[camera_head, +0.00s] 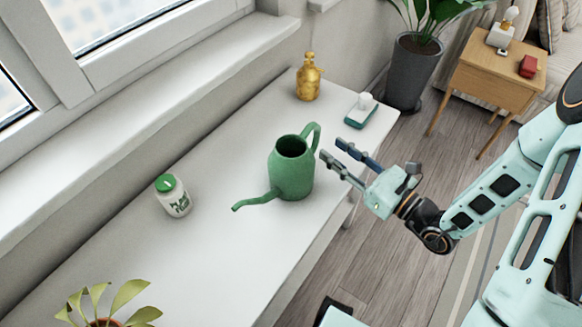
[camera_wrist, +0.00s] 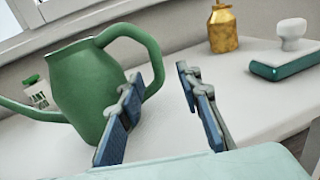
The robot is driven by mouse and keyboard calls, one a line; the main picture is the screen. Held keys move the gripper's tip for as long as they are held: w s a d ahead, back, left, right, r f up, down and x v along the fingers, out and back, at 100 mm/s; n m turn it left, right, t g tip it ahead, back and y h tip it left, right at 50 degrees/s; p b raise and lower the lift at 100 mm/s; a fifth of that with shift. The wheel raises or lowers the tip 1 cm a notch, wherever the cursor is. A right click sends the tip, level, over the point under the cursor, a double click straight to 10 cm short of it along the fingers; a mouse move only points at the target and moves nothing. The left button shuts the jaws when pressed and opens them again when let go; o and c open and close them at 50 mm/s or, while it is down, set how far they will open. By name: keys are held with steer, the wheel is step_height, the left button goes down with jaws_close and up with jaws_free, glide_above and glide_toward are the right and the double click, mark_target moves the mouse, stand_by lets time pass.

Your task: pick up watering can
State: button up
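The green watering can (camera_head: 291,172) stands upright on the white table (camera_head: 226,233), its spout toward the lower left and its handle toward the upper right in the head view. My gripper (camera_head: 330,149) is open and empty at the can's right side, near the handle. In the wrist view, the watering can (camera_wrist: 84,88) fills the left, and its handle (camera_wrist: 152,60) arches behind my gripper (camera_wrist: 158,82). The left finger overlaps the can's body and the lower handle in that view; I cannot tell whether it touches.
A gold bottle (camera_head: 308,82) and a green-based stamp-like item (camera_head: 361,109) stand beyond the can. A white jar with a green lid (camera_head: 173,196) stands left of it. A potted plant (camera_head: 108,306) is at the near end. The table around the can is clear.

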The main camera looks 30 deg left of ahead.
mark_target(318, 143)
steer(key=x, duration=0.6)
steer(key=shift+s+a+f, duration=0.15)
steer(key=shift+a+f, duration=0.15)
steer(key=shift+f, duration=0.05)
jaws_close()
